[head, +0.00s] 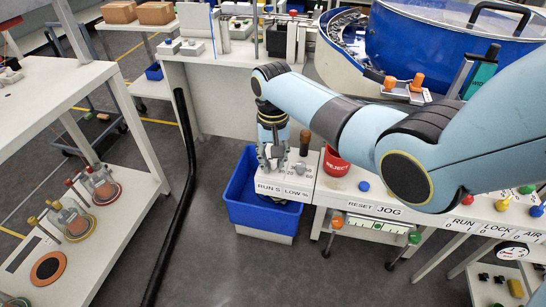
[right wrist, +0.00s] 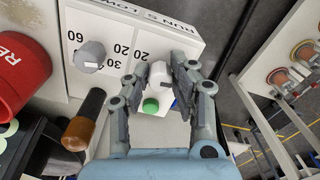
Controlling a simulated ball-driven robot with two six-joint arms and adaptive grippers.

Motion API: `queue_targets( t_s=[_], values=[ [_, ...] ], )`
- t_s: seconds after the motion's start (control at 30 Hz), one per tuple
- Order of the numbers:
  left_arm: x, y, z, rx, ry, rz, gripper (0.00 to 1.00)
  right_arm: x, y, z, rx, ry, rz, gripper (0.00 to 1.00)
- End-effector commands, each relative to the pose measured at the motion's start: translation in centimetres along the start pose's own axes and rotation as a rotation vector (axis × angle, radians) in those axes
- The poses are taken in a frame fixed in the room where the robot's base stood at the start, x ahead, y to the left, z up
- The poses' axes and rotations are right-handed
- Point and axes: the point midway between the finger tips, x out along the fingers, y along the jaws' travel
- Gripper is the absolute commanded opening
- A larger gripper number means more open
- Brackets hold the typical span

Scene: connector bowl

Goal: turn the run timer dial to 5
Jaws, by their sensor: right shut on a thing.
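The white dial box (head: 270,187) carries the labels RUN S and LOW % on its front; it also shows in the right wrist view (right wrist: 120,22), turned around. My right gripper (head: 272,163) comes down over its RUN S side. In the right wrist view the fingers (right wrist: 160,68) are closed around the run timer dial, mostly hidden between them. A white piece with a green end (right wrist: 151,105) shows between the fingers. The dial's pointer and setting cannot be read. The grey LOW % knob (right wrist: 90,55) stands free beside the gripper. My left gripper is not in view.
A blue bin (head: 240,200) is at the left. The JOG bench edge with knobs runs right. Open floor lies left of the bin.

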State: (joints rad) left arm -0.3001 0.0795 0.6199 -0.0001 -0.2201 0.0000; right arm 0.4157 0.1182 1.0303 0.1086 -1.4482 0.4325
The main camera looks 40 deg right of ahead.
Motion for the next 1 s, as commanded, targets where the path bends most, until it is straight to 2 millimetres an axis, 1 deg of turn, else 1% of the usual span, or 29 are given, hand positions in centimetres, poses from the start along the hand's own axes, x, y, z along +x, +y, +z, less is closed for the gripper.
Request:
queue_targets(
  t_s=[0.03,0.17,0.5,0.8,1.0],
  values=[
    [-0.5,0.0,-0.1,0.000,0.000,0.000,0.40,-0.2,-0.1,0.1,0.025,-0.002,0.000,0.00],
    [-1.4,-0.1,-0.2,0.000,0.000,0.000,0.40,-0.3,0.0,0.1,0.113,-0.003,0.000,0.00],
    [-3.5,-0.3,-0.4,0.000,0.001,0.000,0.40,-0.3,-0.1,0.1,0.415,-0.002,0.000,0.00],
    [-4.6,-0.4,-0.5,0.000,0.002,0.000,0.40,-0.2,-0.1,0.0,0.643,-0.001,-0.001,0.00],
    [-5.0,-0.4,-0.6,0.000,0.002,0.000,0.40,-0.1,-0.1,0.0,0.741,0.000,-0.001,0.00]
  ],
)
